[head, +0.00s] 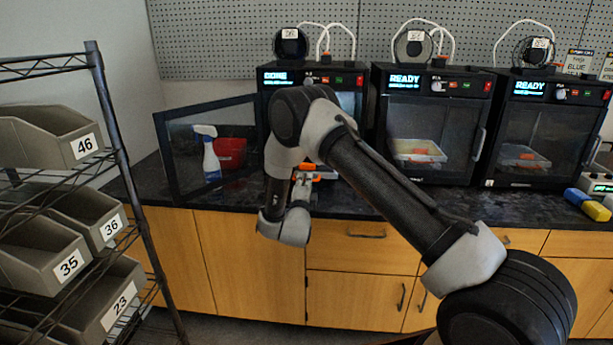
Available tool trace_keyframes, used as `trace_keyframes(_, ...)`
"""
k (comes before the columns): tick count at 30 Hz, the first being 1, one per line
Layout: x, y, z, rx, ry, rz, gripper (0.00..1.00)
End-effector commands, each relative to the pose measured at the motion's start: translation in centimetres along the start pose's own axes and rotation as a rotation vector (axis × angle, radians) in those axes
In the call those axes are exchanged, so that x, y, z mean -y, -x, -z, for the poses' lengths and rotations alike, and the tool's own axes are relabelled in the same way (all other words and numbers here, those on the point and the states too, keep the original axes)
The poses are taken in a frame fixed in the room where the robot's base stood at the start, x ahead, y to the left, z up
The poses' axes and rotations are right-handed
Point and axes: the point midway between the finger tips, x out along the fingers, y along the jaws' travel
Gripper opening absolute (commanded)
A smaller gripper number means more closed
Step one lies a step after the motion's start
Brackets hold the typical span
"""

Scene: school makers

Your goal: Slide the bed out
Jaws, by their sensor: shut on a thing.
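The left printer (349,80), whose display appears to read DONE, stands on the counter with its door (210,150) swung open to the left. My arm covers much of its front. The bed shows only in part, as an orange and pale edge (322,171) low in the printer's opening. My gripper (302,184) is at this front edge and shut on the bed. Its fingertips are small and partly hidden by my wrist, so the exact grip does not show. I cannot tell how far out the bed sits.
Two more printers, a middle one (437,80) and a right one (549,95), are closed and read READY. A spray bottle (209,153) and red bin (231,153) show through the open door. A wire rack (143,215) with grey bins stands at left. Blue-yellow blocks (587,204) lie at right.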

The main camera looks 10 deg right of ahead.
Motion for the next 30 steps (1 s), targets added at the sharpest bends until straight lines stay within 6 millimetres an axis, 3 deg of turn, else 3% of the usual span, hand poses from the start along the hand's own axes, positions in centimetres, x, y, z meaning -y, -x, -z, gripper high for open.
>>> trace_keyframes(7, 0.4, 2.6, 0.0, 0.001, 0.001, -0.003, 0.00)
trace_keyframes(22, 0.4, 3.5, 0.1, -0.001, 0.004, -0.005, 0.00)
trace_keyframes(23, 0.3, 3.5, 0.1, -0.001, 0.004, -0.006, 0.13)
trace_keyframes(26, 0.4, 3.5, 0.1, 0.000, 0.003, -0.005, 0.30)
trace_keyframes(30, 0.5, 3.4, 0.0, -0.001, 0.002, -0.003, 0.30)
